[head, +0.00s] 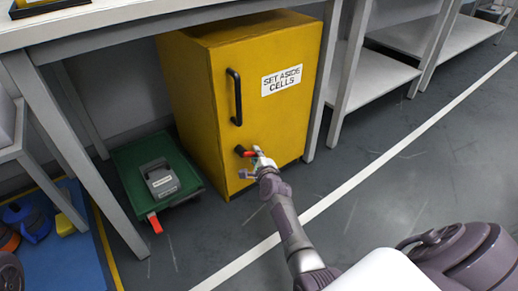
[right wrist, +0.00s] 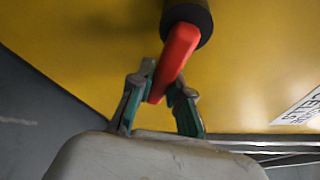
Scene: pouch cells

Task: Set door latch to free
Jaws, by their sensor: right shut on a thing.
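The door latch is a small red lever (head: 248,153) on a black round hub (head: 240,149), low on the front of a yellow cabinet (head: 215,100). In the head view the lever points roughly sideways, to the right of the hub. My right gripper (head: 256,154) is at the lever's free end. In the right wrist view the red lever (right wrist: 177,56) slants down from the black hub (right wrist: 187,17). The teal fingers of my right gripper (right wrist: 160,92) are shut on its end, one on each side. My left gripper is not in view.
The cabinet has a black upright handle (head: 235,97) and a "SET ASIDE CELLS" label (head: 281,80). It stands under a white bench (head: 110,27). A green platform (head: 128,157) with a grey device (head: 160,179) sits at its left. The floor at right is clear.

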